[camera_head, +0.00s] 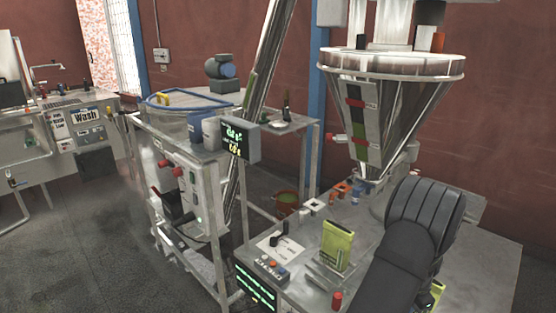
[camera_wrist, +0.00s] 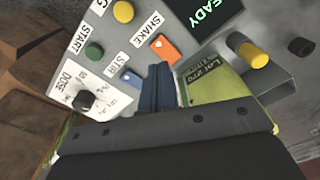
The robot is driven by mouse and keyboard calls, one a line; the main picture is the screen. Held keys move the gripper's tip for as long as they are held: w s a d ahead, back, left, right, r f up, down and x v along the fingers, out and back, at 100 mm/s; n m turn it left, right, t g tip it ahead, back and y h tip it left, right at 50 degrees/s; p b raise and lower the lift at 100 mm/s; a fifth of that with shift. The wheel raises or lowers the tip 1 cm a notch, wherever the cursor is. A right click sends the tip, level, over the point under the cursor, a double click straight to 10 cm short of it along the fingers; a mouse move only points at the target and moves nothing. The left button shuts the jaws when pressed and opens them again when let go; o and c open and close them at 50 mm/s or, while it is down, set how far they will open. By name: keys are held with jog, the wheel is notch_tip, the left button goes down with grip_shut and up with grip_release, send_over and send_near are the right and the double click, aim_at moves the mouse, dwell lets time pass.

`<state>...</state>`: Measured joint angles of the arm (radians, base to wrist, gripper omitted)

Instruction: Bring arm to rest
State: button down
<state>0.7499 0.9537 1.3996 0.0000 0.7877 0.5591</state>
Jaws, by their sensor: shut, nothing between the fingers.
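My arm (camera_head: 405,250), dark grey and bent, fills the lower right of the head view, over the worktable. My gripper (camera_wrist: 158,70) shows in the wrist view as two dark fingers close together, shut and empty. The fingertips lie in the picture just below the orange SHAKE button (camera_wrist: 164,49) and beside a yellow-green packet (camera_wrist: 218,86). I cannot tell the gap between the fingertips and the panel. In the head view the fingers cannot be made out.
A steel hopper (camera_head: 390,100) stands behind the arm. A yellow-green pouch (camera_head: 337,243) stands upright on the worktable.

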jog(key=shift+r, duration=0.25)
